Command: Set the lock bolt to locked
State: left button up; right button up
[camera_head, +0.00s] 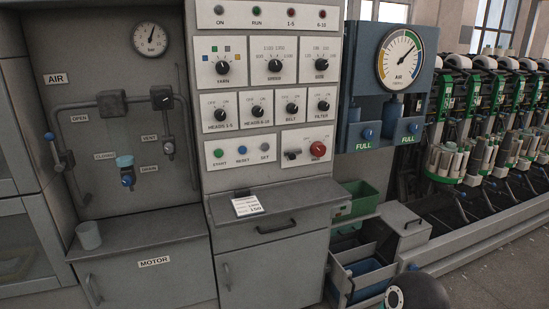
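A small dark bolt-like part (291,155) sits on the lower right plate of the grey control cabinet, just left of a red rotary switch (318,149) that seems labelled MAIN. It looks like the lock bolt, but it is too small to tell its position or read any marking by it. Neither of my grippers is in view. A dark rounded part at the bottom edge, right of centre, seems to be part of my own arm; no fingers show there.
A grey ledge (290,196) with a printed card (247,206) juts out below the panel. Rotary knobs and START, RESET buttons (242,150) are close by. Pipes and valves (110,103) fill the left recess. Open bins (365,275) stand at lower right, before the winder.

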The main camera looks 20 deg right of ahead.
aim_at(292, 154)
jog(key=u, duration=0.1)
jog(key=i, duration=1)
jog(key=z, duration=0.05)
